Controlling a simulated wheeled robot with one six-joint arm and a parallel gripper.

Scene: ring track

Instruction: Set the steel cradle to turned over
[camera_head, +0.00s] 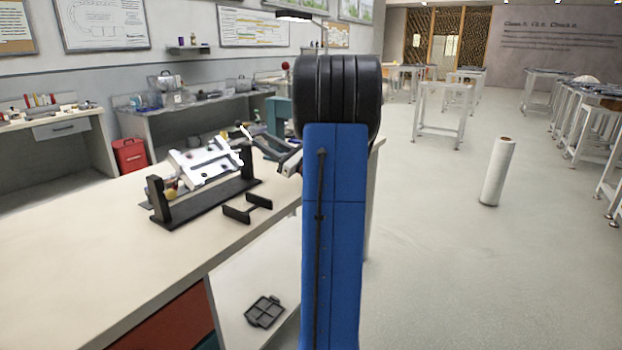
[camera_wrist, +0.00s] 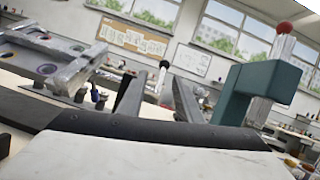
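The steel cradle (camera_head: 207,164) is a pale metal frame, tilted between the dark uprights of a black stand (camera_head: 208,204) on the bench. In the wrist view the cradle (camera_wrist: 48,60) fills the upper left, with coloured round spots on its face. My gripper (camera_wrist: 157,98) is open there, its two dark fingers apart with nothing between them. The cradle lies to the left of the fingers, and I see no contact. In the head view my gripper is just right of the cradle, partly hidden by my blue arm.
A black bracket (camera_head: 247,208) lies on the bench in front of the stand. A teal block (camera_wrist: 246,94) stands right of my fingers in the wrist view. A dark tray (camera_head: 265,311) sits on a lower surface. The bench front is clear.

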